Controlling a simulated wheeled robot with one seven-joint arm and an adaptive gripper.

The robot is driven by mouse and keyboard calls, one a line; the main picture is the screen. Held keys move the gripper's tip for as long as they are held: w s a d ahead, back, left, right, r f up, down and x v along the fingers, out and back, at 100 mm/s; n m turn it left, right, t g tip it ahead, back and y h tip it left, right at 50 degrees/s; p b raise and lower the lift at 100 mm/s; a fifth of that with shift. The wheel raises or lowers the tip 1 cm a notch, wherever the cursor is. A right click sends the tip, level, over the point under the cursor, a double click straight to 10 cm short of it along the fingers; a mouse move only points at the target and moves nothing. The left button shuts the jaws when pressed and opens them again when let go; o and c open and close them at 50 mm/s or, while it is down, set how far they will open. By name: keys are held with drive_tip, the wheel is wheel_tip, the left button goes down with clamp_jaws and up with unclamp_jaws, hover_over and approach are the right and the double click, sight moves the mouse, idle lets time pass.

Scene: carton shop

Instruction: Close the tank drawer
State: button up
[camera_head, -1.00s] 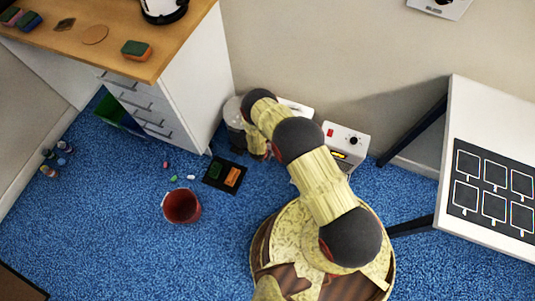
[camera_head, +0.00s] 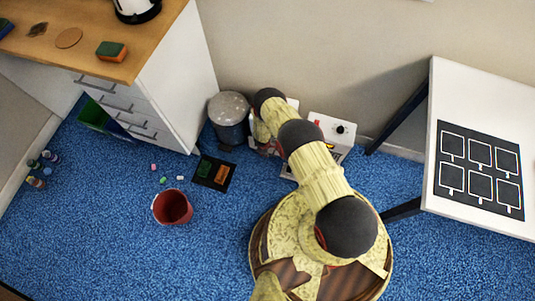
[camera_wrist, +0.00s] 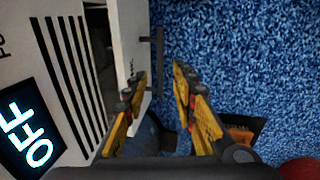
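The white machine (camera_head: 331,131) with a red switch and black knob stands on the floor by the wall, partly behind my arm in the head view. In the wrist view its side shows black slots and a lit OFF display (camera_wrist: 30,128). A white drawer front (camera_wrist: 132,40) stands out from the machine, with a dark gap behind it; I take it as the tank drawer. Its dark bar handle (camera_wrist: 159,55) appears between my fingertips in the picture; contact cannot be told. My gripper (camera_wrist: 160,71) is open, fingers apart, with nothing held. The head view mostly hides it.
A grey bin (camera_head: 229,117) stands left of the machine. A red bucket (camera_head: 172,207) and a black tray (camera_head: 213,173) are on the blue carpet. A white table (camera_head: 489,85) stands at right, a drawer desk (camera_head: 175,75) at left. Carpet in front is mostly clear.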

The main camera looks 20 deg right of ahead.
drive_tip(key=f+b, duration=0.4)
drive_tip(key=f, duration=0.1)
drive_tip(key=w+d+f+b, duration=0.1)
drive_tip(key=f+b, duration=0.1)
drive_tip(key=b, duration=0.1)
drive_tip(key=shift+w+f, duration=0.1)
drive_tip(key=shift+f, duration=0.25)
drive_tip(key=shift+c, duration=0.8)
clamp_jaws()
